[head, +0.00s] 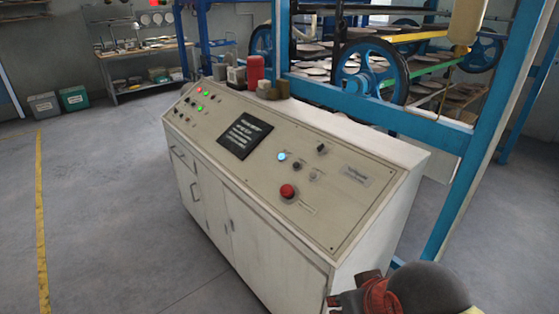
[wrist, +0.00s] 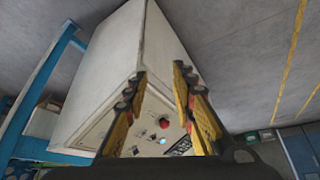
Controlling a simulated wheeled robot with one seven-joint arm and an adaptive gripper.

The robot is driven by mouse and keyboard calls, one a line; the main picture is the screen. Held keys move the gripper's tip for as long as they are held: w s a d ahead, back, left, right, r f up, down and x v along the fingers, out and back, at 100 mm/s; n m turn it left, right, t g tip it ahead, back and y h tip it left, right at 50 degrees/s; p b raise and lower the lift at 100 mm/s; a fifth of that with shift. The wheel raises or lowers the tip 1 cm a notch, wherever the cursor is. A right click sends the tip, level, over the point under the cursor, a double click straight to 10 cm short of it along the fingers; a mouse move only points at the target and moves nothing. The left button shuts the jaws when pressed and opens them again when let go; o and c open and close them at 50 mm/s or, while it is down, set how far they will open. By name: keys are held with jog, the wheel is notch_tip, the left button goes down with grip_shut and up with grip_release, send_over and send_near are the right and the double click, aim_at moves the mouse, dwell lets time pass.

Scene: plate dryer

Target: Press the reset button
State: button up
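The control console (head: 266,191) is a cream cabinet with a sloped panel, in the middle of the head view. On the panel's right part are a blue-lit button (head: 282,157), a large red mushroom button (head: 287,191) and small dark knobs (head: 321,148). Their labels are too small to read, so I cannot tell which is reset. In the wrist view my gripper (wrist: 160,75) is open and empty, its yellow-and-black fingers apart. Beyond the fingers show the red button (wrist: 164,123) and the blue light (wrist: 162,141). My gripper appears apart from the panel, near the console's right end.
A dark screen (head: 244,134) and green and red lights (head: 200,108) are on the panel's left. A red canister (head: 255,69) stands behind it. The blue machine frame (head: 480,170) rises behind and right. The floor (head: 110,200) at left is clear.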

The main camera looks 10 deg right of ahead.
jog(key=c, duration=0.3)
dwell(0.4)
